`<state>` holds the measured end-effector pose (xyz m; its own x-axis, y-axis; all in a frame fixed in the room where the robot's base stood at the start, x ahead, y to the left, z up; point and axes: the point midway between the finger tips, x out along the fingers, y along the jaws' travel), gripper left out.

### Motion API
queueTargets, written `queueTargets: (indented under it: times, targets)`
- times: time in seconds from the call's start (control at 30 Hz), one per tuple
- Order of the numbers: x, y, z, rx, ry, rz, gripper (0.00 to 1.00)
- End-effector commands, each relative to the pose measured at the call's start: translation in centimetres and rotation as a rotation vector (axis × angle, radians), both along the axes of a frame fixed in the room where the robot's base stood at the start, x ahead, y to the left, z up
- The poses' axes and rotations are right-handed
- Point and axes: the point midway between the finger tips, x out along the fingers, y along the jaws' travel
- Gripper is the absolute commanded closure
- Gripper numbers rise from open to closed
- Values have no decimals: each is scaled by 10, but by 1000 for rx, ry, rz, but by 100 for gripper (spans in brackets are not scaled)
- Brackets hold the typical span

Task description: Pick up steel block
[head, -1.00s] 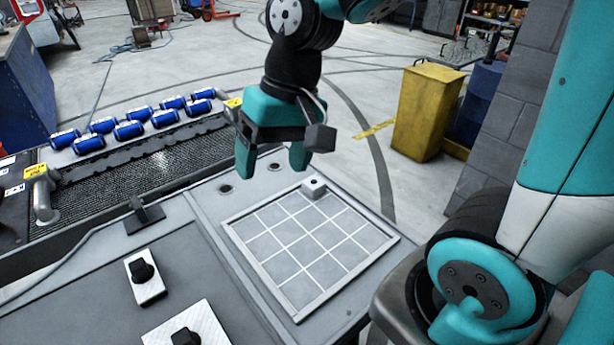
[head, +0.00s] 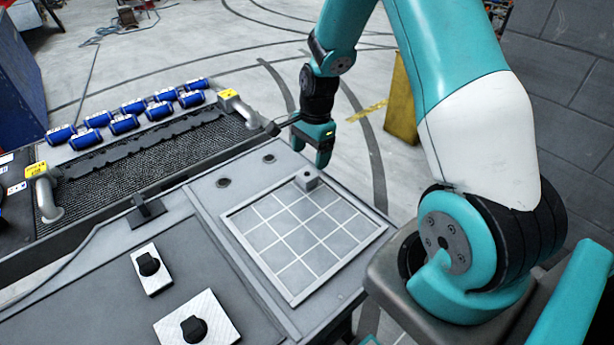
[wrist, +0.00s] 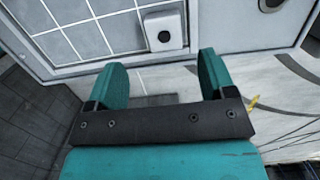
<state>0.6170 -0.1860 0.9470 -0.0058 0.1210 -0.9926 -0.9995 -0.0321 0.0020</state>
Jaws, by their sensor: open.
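The steel block (head: 306,179) is a small grey cube with a dark round hole. It sits at the far corner of the gridded tray (head: 268,275) in the head view. In the wrist view the block (wrist: 164,28) lies ahead of the fingers, slightly right of centre, at the tray's edge. My gripper (head: 321,150) hangs beyond the tray's far corner, above and behind the block. In the wrist view my gripper (wrist: 160,78) has its two teal fingers spread with nothing between them. The block is apart from the fingers.
A dark mesh radiator (head: 160,155) with a row of blue cylinders (head: 122,124) lies at the left. Two white plates with black knobs (head: 150,268) sit on the bench at the front. A yellow bin (head: 401,105) stands on the floor behind my arm.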

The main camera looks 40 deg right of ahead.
Motion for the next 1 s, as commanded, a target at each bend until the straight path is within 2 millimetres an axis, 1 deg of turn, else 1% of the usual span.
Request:
queueTargets:
  times: [0.1,0.27,0.5,0.6,0.7,0.87,0.9,0.97,1.0]
  targets:
    - [0,1,-11,0,0,1,23]
    - [1,2,-20,0,1,1,23]
    - [5,5,-54,0,2,2,23]
    - [5,6,-63,0,0,3,23]
    - [5,6,-67,-1,-1,3,23]
    - [5,6,-67,-1,-1,2,23]
    - [5,6,-67,-1,-1,2,33]
    - [5,6,-67,-1,-1,2,46]
    - [5,6,-66,-1,-1,2,56]
